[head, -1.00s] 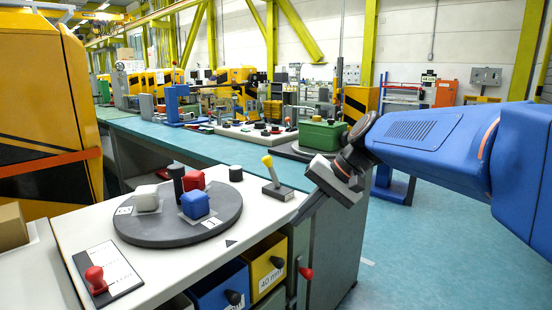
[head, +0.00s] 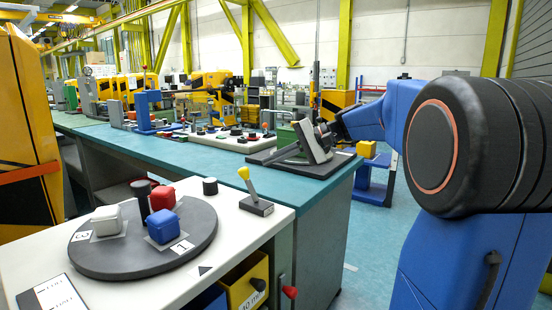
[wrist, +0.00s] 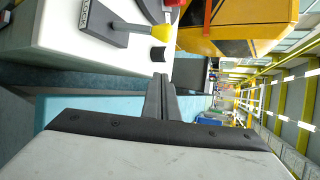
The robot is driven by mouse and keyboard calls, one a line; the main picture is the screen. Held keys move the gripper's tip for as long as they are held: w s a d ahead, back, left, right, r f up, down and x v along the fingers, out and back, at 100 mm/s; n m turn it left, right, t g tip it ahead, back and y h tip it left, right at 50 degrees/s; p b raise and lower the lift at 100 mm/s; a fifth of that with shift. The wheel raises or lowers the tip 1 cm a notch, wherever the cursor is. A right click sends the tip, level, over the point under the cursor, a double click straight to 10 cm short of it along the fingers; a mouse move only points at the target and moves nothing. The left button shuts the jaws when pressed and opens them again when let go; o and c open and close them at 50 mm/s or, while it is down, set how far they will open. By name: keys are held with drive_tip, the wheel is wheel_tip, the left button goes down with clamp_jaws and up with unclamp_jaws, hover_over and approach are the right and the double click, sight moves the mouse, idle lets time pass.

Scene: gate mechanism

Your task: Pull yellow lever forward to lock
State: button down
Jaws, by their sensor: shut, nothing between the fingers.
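The yellow lever (head: 248,183) has a yellow knob on a grey stick rising from a dark base at the back right corner of the white table. It leans a little to the left in the head view. In the wrist view its yellow knob (wrist: 162,32) and dark base show at the top left, beyond the fingertips. My gripper (head: 268,160) appears above and beyond the lever in the head view, in front of the turquoise bench. Its fingers (wrist: 160,78) are together and empty, apart from the lever.
A grey turntable (head: 120,262) on the white table carries white, blue and red blocks and a black post. A short black cylinder (head: 210,186) stands left of the lever. A red-knobbed handle (head: 290,292) stands by the yellow drawer (head: 248,284).

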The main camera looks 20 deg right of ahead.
sight(249, 185)
drive_tip(key=x, duration=0.6)
drive_tip(key=shift+a+f, duration=0.15)
drive_tip(key=shift+a, duration=0.25)
drive_tip(key=shift+s+a+r, duration=0.15)
drive_tip(key=shift+s+r, duration=0.1)
drive_tip(key=shift+s, duration=0.3)
drive_tip(key=shift+s+a+r, duration=0.15)
drive_tip(key=shift+s+r, duration=0.1)
drive_tip(key=shift+s, duration=0.3)
drive_tip(key=shift+s+a+r, duration=0.15)
drive_tip(key=shift+s+r, duration=0.05)
drive_tip(key=shift+s, duration=0.35)
